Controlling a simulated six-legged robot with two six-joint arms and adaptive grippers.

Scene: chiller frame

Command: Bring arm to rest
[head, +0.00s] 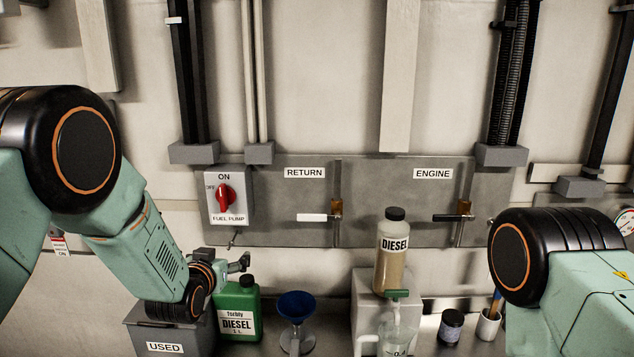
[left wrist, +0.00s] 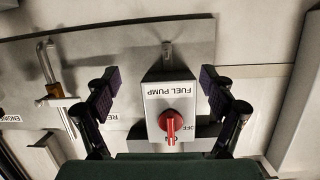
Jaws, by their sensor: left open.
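My left arm (head: 130,240) comes in from the left and reaches down toward the bench. My left gripper (head: 240,263) is in front of the wall panel, below the fuel pump switch box (head: 229,207) and close above the green diesel jug (head: 239,312) in the picture. In the left wrist view the left gripper (left wrist: 160,85) is open, with its two dark fingers spread and nothing between them. That view shows the switch box (left wrist: 170,105) upside down beyond the fingers. My right arm (head: 580,280) is at the right edge; its gripper is out of view.
A grey USED bin (head: 140,332), a blue funnel (head: 296,305), a diesel bottle (head: 392,255) on a white stand (head: 367,300), a clear jug (head: 396,338), a dark jar (head: 451,325) and a white cup (head: 488,325) line the bench. RETURN (head: 315,217) and ENGINE (head: 450,217) valve handles stick out above.

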